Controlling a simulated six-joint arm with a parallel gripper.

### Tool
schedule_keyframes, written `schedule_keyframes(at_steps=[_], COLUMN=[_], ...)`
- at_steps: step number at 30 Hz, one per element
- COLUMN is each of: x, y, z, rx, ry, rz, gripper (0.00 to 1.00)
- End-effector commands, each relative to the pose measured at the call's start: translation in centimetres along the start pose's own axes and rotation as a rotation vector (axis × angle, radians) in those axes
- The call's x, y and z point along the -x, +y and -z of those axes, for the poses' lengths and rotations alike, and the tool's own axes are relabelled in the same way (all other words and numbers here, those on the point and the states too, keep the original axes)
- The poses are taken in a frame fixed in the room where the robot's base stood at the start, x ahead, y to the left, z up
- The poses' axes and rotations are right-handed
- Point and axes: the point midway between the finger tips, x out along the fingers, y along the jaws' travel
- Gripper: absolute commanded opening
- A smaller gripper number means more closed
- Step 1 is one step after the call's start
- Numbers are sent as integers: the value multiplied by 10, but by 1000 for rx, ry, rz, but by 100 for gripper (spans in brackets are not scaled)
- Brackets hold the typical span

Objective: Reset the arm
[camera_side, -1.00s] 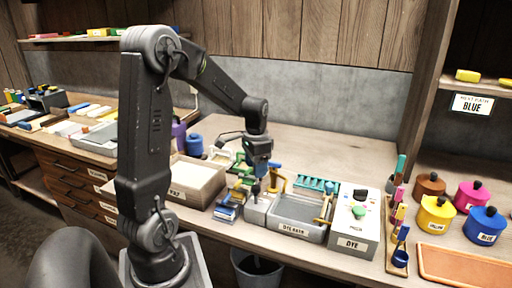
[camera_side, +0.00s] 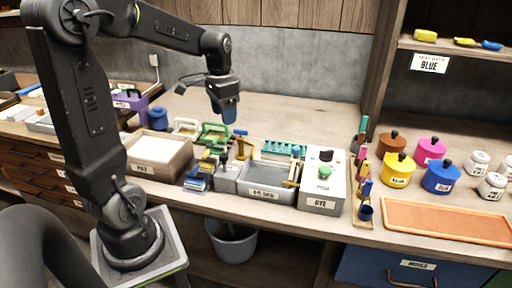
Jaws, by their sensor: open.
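My gripper (camera_side: 226,112) hangs pointing down above the bench, over the area behind the dye bath. I see nothing held in it, though its fingers are small in this view.
A beige bin (camera_side: 158,170) stands left of the dye bath and a white dye box (camera_side: 323,190) right of it. Coloured pots (camera_side: 398,172) and an orange tray (camera_side: 436,218) are further right. The bench behind the dye bath (camera_side: 300,110) is clear.

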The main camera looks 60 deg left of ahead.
Motion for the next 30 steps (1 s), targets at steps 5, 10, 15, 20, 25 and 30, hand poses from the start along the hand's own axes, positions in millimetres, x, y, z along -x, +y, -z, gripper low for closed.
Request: schedule_keyframes(at_steps=[5,10,15,20,25,30], x=[29,40,40,39,38,39], y=[84,152,188,200,201,201], z=[-16,-52,-82,-95,-96,-96], rx=[-17,-12,-3,4,7,7], ry=[143,300,409,452,455,454], rz=[52,44,2,-24,-27,-27], gripper=[57,57,57,57,57,57])
